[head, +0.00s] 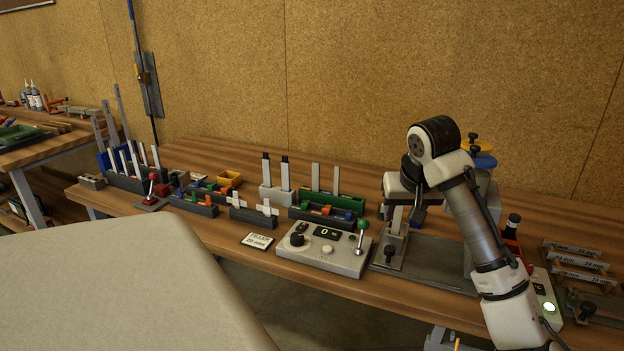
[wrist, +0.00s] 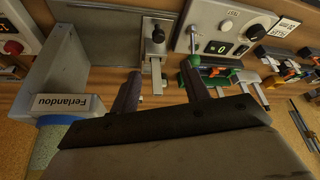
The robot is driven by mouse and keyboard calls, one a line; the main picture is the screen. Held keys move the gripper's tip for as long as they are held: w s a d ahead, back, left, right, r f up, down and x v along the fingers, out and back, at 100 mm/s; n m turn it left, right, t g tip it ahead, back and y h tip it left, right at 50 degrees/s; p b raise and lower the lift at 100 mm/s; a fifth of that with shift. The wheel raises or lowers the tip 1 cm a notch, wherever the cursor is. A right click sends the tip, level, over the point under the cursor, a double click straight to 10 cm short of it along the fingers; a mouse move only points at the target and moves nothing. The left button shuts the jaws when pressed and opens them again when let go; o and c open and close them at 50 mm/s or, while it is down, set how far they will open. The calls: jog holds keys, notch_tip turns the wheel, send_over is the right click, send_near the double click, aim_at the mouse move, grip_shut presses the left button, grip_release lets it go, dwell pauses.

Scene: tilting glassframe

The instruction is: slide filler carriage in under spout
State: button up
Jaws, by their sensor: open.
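A grey metal block with a black knob (head: 390,252), which looks like the filler carriage, stands at the left end of a flat plate on the bench. In the wrist view the block (wrist: 155,45) shows beyond my fingertips, with a pale bar extending from it toward the gap between them. My gripper (wrist: 160,72) is open, with one finger on each side of that bar; I cannot tell whether either touches it. The grey filler body labelled "Ferlandou" (wrist: 66,104) is at left in the wrist view. My arm covers much of the filler in the head view, and I cannot make out the spout.
A control box (head: 325,250) with a green-topped lever and a display reading 0 sits left of the plate. A small label card (head: 258,241) lies beside it. Racks of parts (head: 328,203) fill the bench behind and left. Several label holders (head: 578,265) lie at right.

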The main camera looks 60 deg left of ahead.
jog(key=s+a+n+t+y+b, duration=0.1)
jog(key=s+a+y, duration=0.2)
jog(key=a+y, duration=0.15)
jog(key=s+a+n+y+b, duration=0.2)
jog(key=s+a+y, duration=0.1)
jog(key=a, duration=0.3)
jog(key=s+a+r+n+y+b, duration=0.2)
jog(key=s+r+y, duration=0.5)
jog(key=s, duration=0.1)
jog(key=shift+s+a+n+t, duration=0.15)
jog(key=shift+n+t, duration=0.15)
jog(key=shift+t, duration=0.1)
jog(key=shift+f, duration=0.1)
